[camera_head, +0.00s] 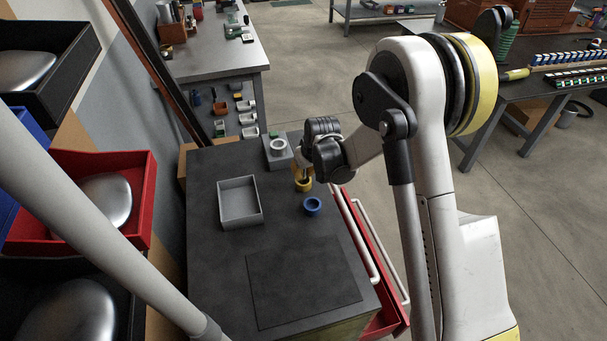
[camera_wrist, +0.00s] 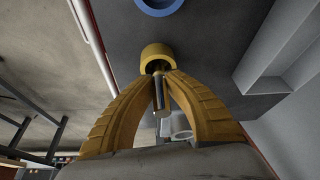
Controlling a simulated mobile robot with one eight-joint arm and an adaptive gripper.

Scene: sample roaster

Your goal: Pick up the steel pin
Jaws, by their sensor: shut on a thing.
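The steel pin (camera_wrist: 159,97) is a thin, shiny rod seen in the wrist view between the yellow fingers of my gripper (camera_wrist: 160,76). The fingers converge at their tips and are shut on it. A yellow ring (camera_wrist: 157,55) is right at the fingertips; I cannot tell whether the pin's end is inside it. In the head view my gripper (camera_head: 303,172) is low over the dark cabinet top, right above the yellow ring (camera_head: 303,187). My wrist hides most of the fingers and the pin there.
A blue ring (camera_head: 312,206) stands close in front of the yellow one. A grey block with a white ring (camera_head: 278,146) is behind. An open grey tray (camera_head: 226,222) lies to the left. A dark mat (camera_head: 300,285) is bare in front.

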